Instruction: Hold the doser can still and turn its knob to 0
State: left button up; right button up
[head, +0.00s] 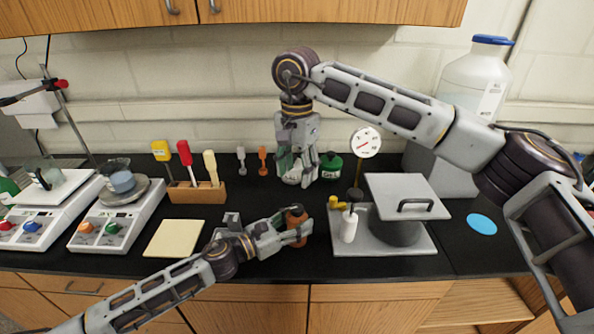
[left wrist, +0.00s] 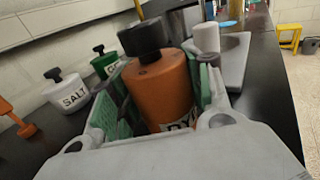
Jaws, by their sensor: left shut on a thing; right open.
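My left gripper (head: 285,232) is shut on an orange can (head: 296,222) at the front middle of the black bench. In the left wrist view the can (left wrist: 162,90) stands between the green-padded fingers, with a black knob (left wrist: 142,38) on top and a partly hidden label; the knob's setting cannot be read. My right gripper (head: 298,176) is open and points down farther back, in front of the back wall. It partly hides a white can. A green can (head: 331,165) stands just right of it. The left wrist view shows a white can marked SALT (left wrist: 68,90) and the green can (left wrist: 104,62).
A grey plate (head: 390,243) with a dark pot, lidded by a square plate (head: 407,195), and a white bottle (head: 349,226) stands at right. A dial gauge (head: 365,142) rises behind. A wooden block (head: 197,192) with tools and a cream pad (head: 174,238) are at left.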

pick_arm(q)
jog(key=o, duration=1.2)
jog(key=shift+c, duration=0.2)
jog(key=shift+a, duration=0.1)
jog(key=shift+v, duration=5.9)
jog(key=shift+s, duration=0.2)
